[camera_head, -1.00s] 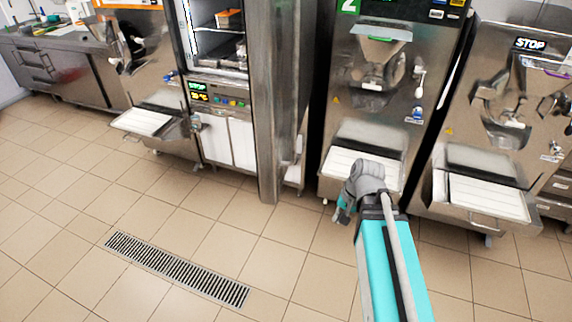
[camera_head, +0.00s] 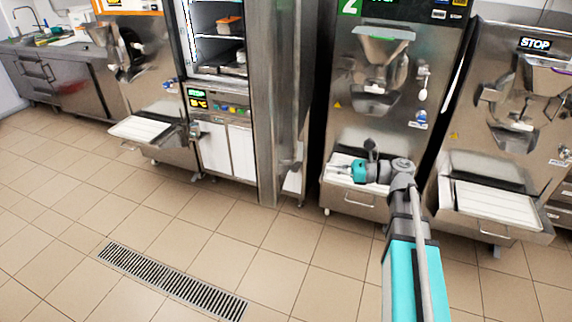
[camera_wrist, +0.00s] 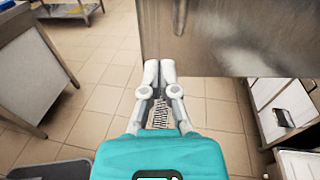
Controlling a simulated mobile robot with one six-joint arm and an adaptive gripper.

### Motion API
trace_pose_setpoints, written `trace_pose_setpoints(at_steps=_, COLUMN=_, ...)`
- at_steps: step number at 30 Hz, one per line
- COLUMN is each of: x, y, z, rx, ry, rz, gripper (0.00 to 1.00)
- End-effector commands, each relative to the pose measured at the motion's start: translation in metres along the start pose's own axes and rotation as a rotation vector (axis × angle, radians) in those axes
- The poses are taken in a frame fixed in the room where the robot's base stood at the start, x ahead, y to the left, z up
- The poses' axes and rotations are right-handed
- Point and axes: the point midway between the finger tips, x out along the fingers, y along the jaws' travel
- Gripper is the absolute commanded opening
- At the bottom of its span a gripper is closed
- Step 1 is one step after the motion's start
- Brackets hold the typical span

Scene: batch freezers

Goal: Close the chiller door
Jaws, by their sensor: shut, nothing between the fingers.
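The chiller (camera_head: 207,135) stands left of centre in the head view, with its shelves exposed. Its tall steel door (camera_head: 265,120) stands open, swung out toward me on the chiller's right side. The door's lower part also fills the upper right of the wrist view (camera_wrist: 235,40). My gripper (camera_head: 333,171) is right of the door in the head view, pointing left, in front of freezer 2's lower tray. In the wrist view the fingertips (camera_wrist: 160,68) are together and empty, near the door's lower edge. I cannot tell whether they touch it.
Freezer 2 (camera_head: 345,110) stands right of the door, with another freezer (camera_head: 500,170) further right. A freezer with a protruding tray (camera_head: 140,130) stands left of the chiller. The tiled floor in front is clear, with a flat drain grate (camera_head: 170,280).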

Motion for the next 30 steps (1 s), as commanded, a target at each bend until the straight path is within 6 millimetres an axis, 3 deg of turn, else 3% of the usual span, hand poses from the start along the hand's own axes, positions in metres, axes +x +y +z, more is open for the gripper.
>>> trace_pose_setpoints(at_steps=19, x=-0.003, y=-0.005, z=0.006, rx=0.051, ry=-0.052, rz=-0.009, gripper=0.00)
trace_pose_setpoints(at_steps=30, x=0.025, y=-0.005, z=0.008, rx=0.050, ry=-0.051, rz=-0.008, gripper=0.00)
